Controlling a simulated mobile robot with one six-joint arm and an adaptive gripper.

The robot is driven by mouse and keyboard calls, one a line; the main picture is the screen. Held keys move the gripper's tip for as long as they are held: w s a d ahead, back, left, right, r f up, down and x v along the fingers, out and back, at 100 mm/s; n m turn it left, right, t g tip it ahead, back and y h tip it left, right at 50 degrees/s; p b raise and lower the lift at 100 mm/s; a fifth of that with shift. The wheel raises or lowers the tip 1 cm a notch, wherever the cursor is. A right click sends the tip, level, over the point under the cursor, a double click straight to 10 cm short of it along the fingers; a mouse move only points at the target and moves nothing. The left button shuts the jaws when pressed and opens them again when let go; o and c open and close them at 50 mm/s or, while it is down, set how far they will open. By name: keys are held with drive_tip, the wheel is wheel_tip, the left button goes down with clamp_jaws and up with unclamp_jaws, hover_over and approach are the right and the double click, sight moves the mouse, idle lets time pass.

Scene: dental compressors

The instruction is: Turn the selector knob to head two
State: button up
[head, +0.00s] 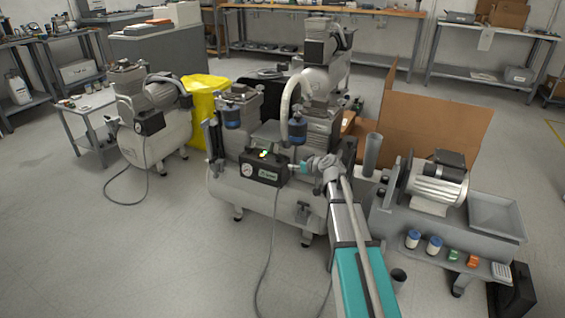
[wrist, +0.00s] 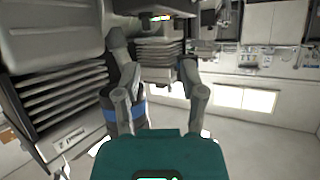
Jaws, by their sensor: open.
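The twin-head compressor (head: 235,190) stands in the middle of the head view, with a white tank and two finned heads. On its front is a black control box (head: 262,172) with a round gauge and a lit green switch. I cannot make out the selector knob for sure in either view. My gripper (head: 308,164) is at the right end of the control box, close to it; whether it touches is unclear. In the wrist view my gripper (wrist: 155,68) has its two fingers spread, with nothing seen held. Finned heads and a blue-banded cylinder (wrist: 138,112) show behind the fingers.
Another compressor (head: 152,115) stands at the left beside a small table. A grey cart (head: 440,215) with a motor, tray and small parts is close on the right of my arm. A cardboard sheet (head: 435,115) stands behind it. The floor at the front left is clear.

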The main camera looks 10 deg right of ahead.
sight(281, 157)
drive_tip(key=shift+w+d+r+t, duration=0.4)
drive_tip(key=shift+w+d, duration=0.25)
drive_tip(key=shift+w, duration=0.1)
drive_tip(key=shift+f, duration=0.1)
drive_tip(key=b+x, duration=0.5)
drive_tip(key=x, duration=0.8)
drive_tip(key=shift+w+a+f, duration=0.1)
drive_tip(key=shift+w+f, duration=0.1)
drive_tip(key=shift+w, duration=0.1)
